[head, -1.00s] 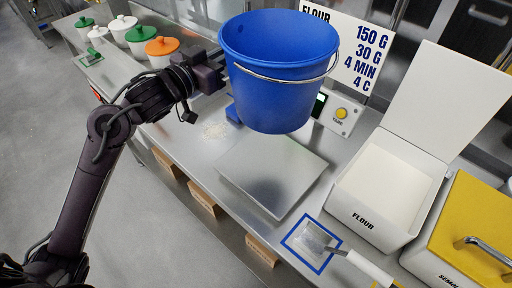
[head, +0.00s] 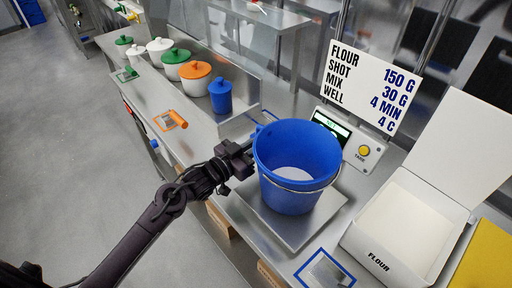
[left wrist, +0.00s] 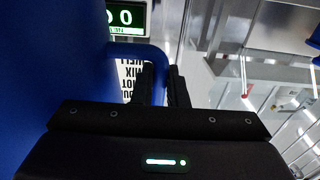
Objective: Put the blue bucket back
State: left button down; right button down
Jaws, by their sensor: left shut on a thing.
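The blue bucket (head: 286,200) stands upright over the scale's metal plate (head: 328,218). I cannot tell whether it rests on the plate or hovers just above it. A pale patch shows inside at the bottom, and its wire bail hangs at the front. My left gripper (head: 247,158) is shut on the bucket's side grip at its left. In the left wrist view, the fingers (left wrist: 161,78) close at the blue grip (left wrist: 142,52), and the bucket wall (left wrist: 50,60) fills the left. My right gripper is not in view.
The scale's lit display (head: 331,125) and yellow button (head: 364,150) are behind the bucket. An open flour bin (head: 405,230) stands at right. A blue lidded pot (head: 220,97) and other pots stand at back left. A blue-outlined square (head: 325,272) lies in front.

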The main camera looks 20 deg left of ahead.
pick_arm(q)
jog(key=shift+f, duration=0.95)
jog(key=shift+f, duration=0.1)
jog(key=c, duration=1.4)
grip_release()
jog(key=shift+f, duration=0.1)
jog(key=shift+c, duration=0.2)
